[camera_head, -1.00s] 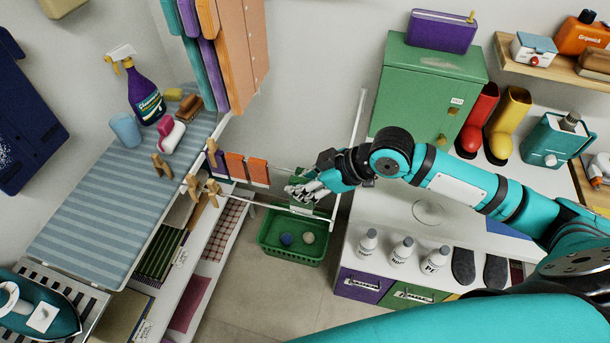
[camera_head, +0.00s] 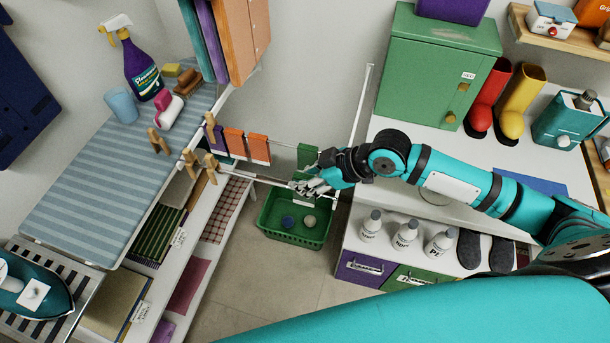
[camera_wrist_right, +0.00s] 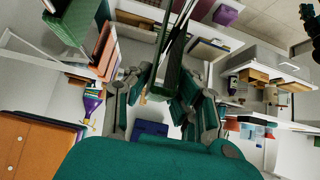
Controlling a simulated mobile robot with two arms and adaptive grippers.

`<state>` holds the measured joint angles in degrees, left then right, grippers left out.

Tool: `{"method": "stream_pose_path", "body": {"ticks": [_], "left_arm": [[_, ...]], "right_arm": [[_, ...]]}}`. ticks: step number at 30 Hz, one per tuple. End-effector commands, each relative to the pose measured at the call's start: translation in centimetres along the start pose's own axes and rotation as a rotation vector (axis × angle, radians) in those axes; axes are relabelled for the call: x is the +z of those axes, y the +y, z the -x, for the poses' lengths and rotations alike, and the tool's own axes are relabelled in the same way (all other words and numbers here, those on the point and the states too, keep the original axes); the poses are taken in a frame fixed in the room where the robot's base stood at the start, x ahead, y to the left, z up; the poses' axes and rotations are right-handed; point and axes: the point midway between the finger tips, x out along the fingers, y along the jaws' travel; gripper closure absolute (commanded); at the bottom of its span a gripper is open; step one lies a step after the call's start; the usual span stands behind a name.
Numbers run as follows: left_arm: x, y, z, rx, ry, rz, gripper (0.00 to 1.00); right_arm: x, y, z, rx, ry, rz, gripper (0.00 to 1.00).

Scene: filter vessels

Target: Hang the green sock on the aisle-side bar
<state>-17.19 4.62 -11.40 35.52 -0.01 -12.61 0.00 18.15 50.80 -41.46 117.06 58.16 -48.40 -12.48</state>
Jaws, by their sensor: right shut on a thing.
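The green sock (camera_head: 307,154) shows just above my right gripper (camera_head: 308,187), in line with the far bar (camera_head: 283,144) of the drying rack. My right gripper is shut on the green sock; its fingers and arm hide part of it. I cannot tell whether the sock touches a bar. In the right wrist view a dark green strip (camera_wrist_right: 172,80) runs up between the fingers. The near bar (camera_head: 252,180) passes close to the fingertips. My left gripper is not in view.
Purple and orange pieces (camera_head: 234,142) hang on the far bar. Wooden clothespins (camera_head: 189,162) stand at the rack's left end. A green basket (camera_head: 268,226) with balls is below.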

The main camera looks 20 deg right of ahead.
Motion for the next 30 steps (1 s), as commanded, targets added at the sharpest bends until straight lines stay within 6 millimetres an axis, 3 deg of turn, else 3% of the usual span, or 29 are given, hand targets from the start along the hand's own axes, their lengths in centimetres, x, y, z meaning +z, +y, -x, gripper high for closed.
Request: {"method": "stream_pose_path", "body": {"ticks": [15, 30], "left_arm": [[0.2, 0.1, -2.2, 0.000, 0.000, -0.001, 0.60], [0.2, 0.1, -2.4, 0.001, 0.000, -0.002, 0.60]], "right_arm": [[2.8, -0.1, -2.8, -0.001, 0.000, 0.000, 1.00], [3.1, 0.0, -3.1, -0.001, 0.000, 0.000, 1.00]]}}
